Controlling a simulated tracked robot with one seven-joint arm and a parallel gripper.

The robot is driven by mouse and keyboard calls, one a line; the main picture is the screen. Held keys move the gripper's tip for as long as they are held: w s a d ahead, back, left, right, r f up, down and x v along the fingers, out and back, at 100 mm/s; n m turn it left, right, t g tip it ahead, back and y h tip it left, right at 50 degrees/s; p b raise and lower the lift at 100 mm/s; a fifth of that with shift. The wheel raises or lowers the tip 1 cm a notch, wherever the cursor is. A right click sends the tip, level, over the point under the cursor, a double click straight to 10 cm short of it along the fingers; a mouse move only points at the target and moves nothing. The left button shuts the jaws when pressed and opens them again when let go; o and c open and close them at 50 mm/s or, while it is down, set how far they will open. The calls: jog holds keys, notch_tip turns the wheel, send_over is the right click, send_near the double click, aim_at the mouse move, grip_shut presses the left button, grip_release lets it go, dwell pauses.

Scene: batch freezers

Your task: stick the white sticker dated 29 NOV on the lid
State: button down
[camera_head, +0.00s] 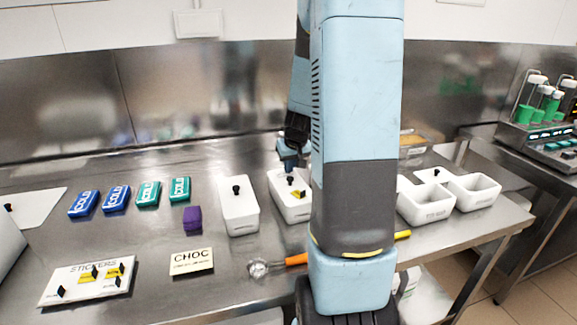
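A white lidded tub (291,207) stands at the middle of the steel counter, with a black knob on its lid. A small yellow-and-black piece (298,193) lies on or just above that lid; I cannot tell which. My gripper (290,166) is just above the knob end of this lid, pointing down. Its fingertips are too small to tell whether they are open or shut. A second white lidded tub (239,210) with a black knob stands to the left. The white STICKERS board (75,292) lies front left with yellow and black pieces on it. No 29 NOV date is readable.
A CHOC sign (192,261), a purple block (192,219) and several blue and green packs (116,199) lie on the left. A scoop with an orange handle (296,259) lies in front. Open white tubs (426,204) stand on the right. My arm hides the centre right.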

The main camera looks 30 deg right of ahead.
jog(key=c, duration=1.8)
grip_release()
jog(key=o, duration=0.5)
jog(key=shift+o, duration=0.5)
jog(key=o, duration=0.5)
jog(key=shift+c, duration=0.2)
jog(key=shift+r, duration=0.1)
jog(key=shift+r, duration=3.4)
